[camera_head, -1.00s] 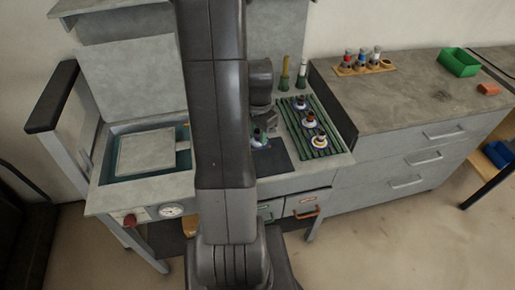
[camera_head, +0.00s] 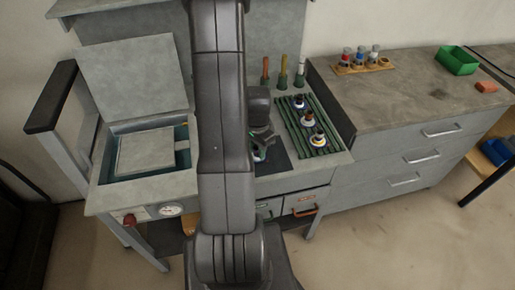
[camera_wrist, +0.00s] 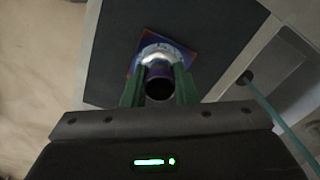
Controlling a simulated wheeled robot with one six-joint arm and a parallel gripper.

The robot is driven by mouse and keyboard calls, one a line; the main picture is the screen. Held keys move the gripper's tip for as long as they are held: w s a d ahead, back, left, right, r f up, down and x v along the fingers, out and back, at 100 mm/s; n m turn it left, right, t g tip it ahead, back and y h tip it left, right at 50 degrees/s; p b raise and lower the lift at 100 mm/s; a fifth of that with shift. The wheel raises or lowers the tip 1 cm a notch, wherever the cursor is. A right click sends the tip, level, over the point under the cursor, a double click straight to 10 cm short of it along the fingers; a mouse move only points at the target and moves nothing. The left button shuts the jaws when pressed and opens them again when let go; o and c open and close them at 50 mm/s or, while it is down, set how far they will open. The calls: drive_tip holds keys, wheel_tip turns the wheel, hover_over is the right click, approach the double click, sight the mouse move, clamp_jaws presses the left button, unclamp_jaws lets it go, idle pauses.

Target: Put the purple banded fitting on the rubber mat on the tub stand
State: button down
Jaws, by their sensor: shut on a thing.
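The purple banded fitting (camera_wrist: 158,72) is between my green fingers in the wrist view. It has a dark round opening, a purple band, a silvery collar and a blue base with an orange edge. My gripper (camera_wrist: 159,88) is shut on it. The fitting lies over the dark rubber mat (camera_wrist: 112,45); I cannot tell whether it touches. In the head view the mat (camera_head: 277,163) is on the grey tub stand (camera_head: 110,200), and the fitting (camera_head: 260,155) shows below my gripper (camera_head: 262,143), partly hidden by my arm.
A green slatted rack (camera_head: 330,150) with several ringed fittings stands right of the mat. Several upright handled tools (camera_head: 283,75) stand behind it. A tub with a grey lid (camera_head: 147,153) is at left. The drawer cabinet (camera_head: 400,100) at right carries a wooden holder (camera_head: 362,67) and green bin (camera_head: 457,61).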

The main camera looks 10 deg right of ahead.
sight(257, 147)
drive_tip(key=shift+f, duration=0.15)
drive_tip(key=c, duration=1.2)
unclamp_jaws()
drive_tip(key=shift+o, duration=0.2)
wheel_tip(257, 147, up, 12)
drive_tip(key=shift+r, duration=0.2)
